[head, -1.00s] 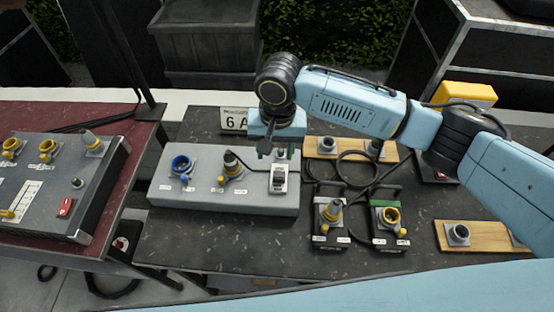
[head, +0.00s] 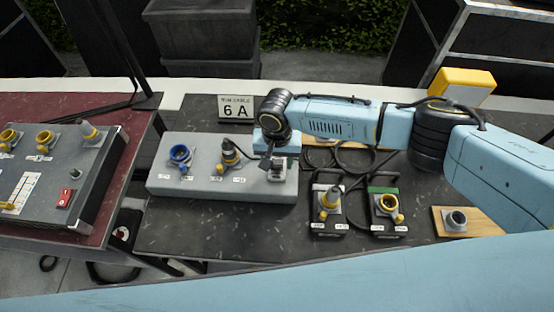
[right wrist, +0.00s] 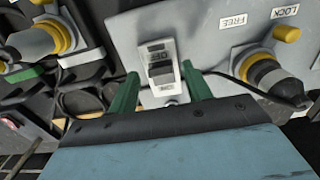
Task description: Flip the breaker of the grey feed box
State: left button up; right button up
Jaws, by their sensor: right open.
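The grey feed box (head: 212,184) lies on the dark table in the head view, with a blue socket (head: 180,156) at its left and a yellow-collared plug in its middle. Its breaker (head: 278,173) is at the right end, partly hidden by my right gripper (head: 270,162). In the right wrist view the breaker (right wrist: 158,66) is a pale plate with a dark rocker and OFF and ON labels. My right gripper (right wrist: 160,88) is open, its green fingers on either side of the breaker's lower part. Contact cannot be told. My left gripper is not in view.
Two black-framed connector boxes (head: 327,208) stand right of the feed box, with cables behind them. A 6 A sign (head: 236,107) stands behind it. Another panel with a red switch (head: 65,198) lies on the left table. The table front is clear.

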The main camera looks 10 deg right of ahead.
jog(key=shift+f, duration=0.2)
jog(key=c, duration=1)
